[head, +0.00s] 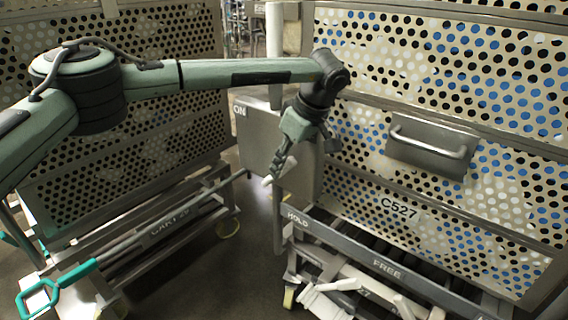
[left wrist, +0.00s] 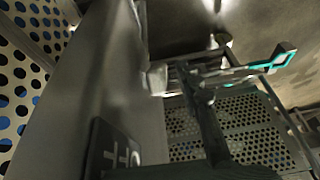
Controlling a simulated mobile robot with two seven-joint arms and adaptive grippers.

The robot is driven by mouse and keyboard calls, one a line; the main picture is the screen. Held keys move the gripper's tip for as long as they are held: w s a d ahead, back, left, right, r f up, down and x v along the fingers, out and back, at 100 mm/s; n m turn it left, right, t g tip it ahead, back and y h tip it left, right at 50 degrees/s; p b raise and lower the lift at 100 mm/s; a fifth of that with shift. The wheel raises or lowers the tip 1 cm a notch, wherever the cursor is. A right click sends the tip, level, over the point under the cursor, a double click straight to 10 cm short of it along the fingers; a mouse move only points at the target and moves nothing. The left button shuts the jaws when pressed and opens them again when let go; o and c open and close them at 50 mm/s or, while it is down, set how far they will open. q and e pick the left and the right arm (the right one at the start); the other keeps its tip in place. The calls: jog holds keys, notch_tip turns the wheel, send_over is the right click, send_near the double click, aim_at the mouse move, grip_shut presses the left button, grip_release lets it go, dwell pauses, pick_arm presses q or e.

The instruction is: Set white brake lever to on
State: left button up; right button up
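A grey box (head: 256,140) with an ON label (head: 239,111) stands between the two perforated carts. A small white piece, which looks like the end of the white brake lever (head: 267,181), shows low at the front of the box. It also seems to show in the left wrist view (left wrist: 157,78), beside my fingertips. My left gripper (head: 275,172) points down in front of the box, its fingers together. In the left wrist view the dark fingers (left wrist: 188,72) end close to the white piece; I cannot tell whether they touch it. My right gripper is not in view.
The right perforated cart (head: 430,179) has a grey handle (head: 430,138) and a lower bar (head: 350,252) marked HOLD and FREE, with white linkage below. The left cart (head: 130,165) has a teal handle (head: 42,297) low at the front. Floor shows between the carts.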

pick_arm(q)
jog(key=shift+w+a+f, duration=0.1)
jog(key=shift+f, duration=0.15)
grip_shut()
jog(key=shift+r, duration=0.1)
